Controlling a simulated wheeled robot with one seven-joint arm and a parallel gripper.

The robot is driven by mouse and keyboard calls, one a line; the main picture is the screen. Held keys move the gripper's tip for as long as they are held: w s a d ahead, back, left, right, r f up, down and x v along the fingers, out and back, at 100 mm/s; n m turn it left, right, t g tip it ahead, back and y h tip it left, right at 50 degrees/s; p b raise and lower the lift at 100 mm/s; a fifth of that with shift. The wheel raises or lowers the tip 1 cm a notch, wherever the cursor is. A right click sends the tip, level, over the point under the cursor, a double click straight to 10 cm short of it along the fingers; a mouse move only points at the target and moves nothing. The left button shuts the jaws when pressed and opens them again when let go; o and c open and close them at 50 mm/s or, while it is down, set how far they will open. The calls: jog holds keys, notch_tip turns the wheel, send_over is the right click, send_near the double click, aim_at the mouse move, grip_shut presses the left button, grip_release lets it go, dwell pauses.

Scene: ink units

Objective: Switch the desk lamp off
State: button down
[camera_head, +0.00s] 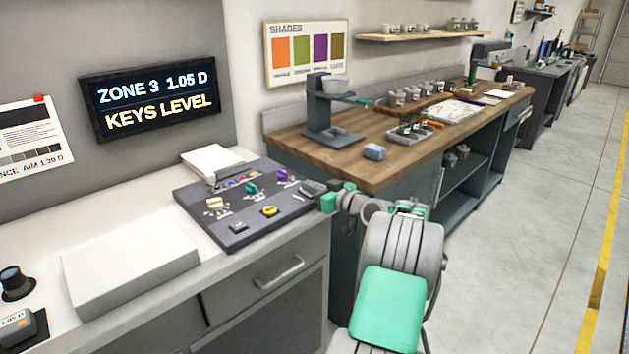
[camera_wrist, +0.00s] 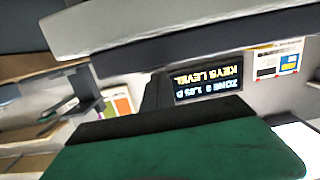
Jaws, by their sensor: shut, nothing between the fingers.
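A dark lamp-like fixture (camera_head: 488,50), with a post and a flat overhanging head, stands at the far end of the wooden bench; it looks like the desk lamp. I cannot make out its switch or whether it is lit. My gripper (camera_head: 311,187) is shut and empty, at the right edge of the dark control console (camera_head: 215,225), far in front of the lamp. Whether it touches the console is unclear. The wrist view is upside down, with the wall display (camera_wrist: 208,82) in it; I cannot pick out the lamp there.
The console carries several coloured knobs. A white slab (camera_head: 130,265) lies left. Floor (camera_head: 530,240) at right is clear.

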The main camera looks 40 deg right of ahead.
jog(key=shift+f, duration=0.1)
jog(key=shift+f+b, duration=0.35)
jog(key=shift+b, duration=0.6)
jog(key=shift+w+r+p, duration=0.15)
jog(key=shift+r+p, duration=0.15)
jog(key=shift+r, duration=0.15)
jog(key=r+p, duration=0.1)
jog(key=r, duration=0.2)
jog(key=shift+w, duration=0.2)
jog(key=s+r, duration=0.4)
jog(key=s, duration=0.5)
jog(key=shift+s+b, duration=0.2)
jog(key=shift+b, duration=0.25)
jog(key=shift+d, duration=0.1)
